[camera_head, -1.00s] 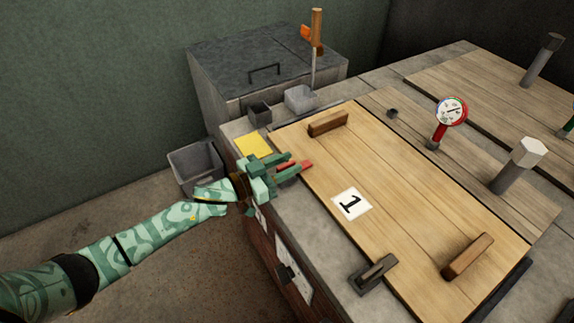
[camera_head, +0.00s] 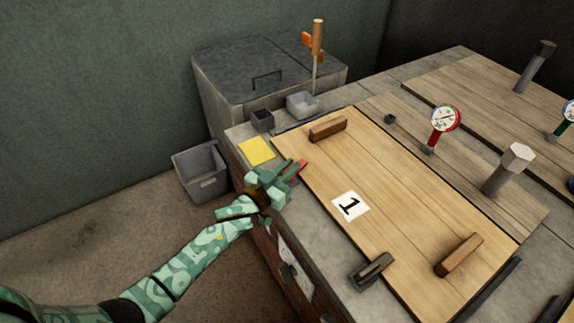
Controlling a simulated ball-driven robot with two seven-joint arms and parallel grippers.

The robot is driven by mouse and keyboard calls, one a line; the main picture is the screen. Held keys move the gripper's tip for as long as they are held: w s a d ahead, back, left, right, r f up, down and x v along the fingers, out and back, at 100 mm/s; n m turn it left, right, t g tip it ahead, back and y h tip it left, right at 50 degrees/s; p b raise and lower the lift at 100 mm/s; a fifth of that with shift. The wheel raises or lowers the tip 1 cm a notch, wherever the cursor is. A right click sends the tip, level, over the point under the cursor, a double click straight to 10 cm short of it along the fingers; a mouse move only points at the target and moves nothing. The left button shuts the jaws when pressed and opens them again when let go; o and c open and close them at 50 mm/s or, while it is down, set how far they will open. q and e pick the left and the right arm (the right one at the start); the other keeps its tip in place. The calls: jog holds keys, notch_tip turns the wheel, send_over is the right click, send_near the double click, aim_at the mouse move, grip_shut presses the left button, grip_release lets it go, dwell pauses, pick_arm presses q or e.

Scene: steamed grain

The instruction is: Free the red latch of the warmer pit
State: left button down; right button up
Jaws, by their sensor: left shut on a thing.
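A dark grey latch (camera_head: 371,271) lies at the near edge of the same lid. The lid lies flat on the counter and has two wooden handles, one far (camera_head: 328,128) and one near (camera_head: 460,256). My right gripper is out of view.
A yellow pad (camera_head: 257,151) and two small containers, one dark (camera_head: 262,120) and one light grey (camera_head: 302,104), are beyond my gripper. A gauge with a red stem (camera_head: 444,119) and a hexagonal-topped post (camera_head: 508,169) stand right of the lid. A grey bin (camera_head: 200,170) stands on the floor.

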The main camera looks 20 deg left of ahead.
pick_arm(q)
jog(key=shift+n+y, duration=0.4)
jog(key=shift+y, duration=0.2)
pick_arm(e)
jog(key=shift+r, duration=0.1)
pick_arm(q)
jog(key=c, duration=1.5)
grip_release()
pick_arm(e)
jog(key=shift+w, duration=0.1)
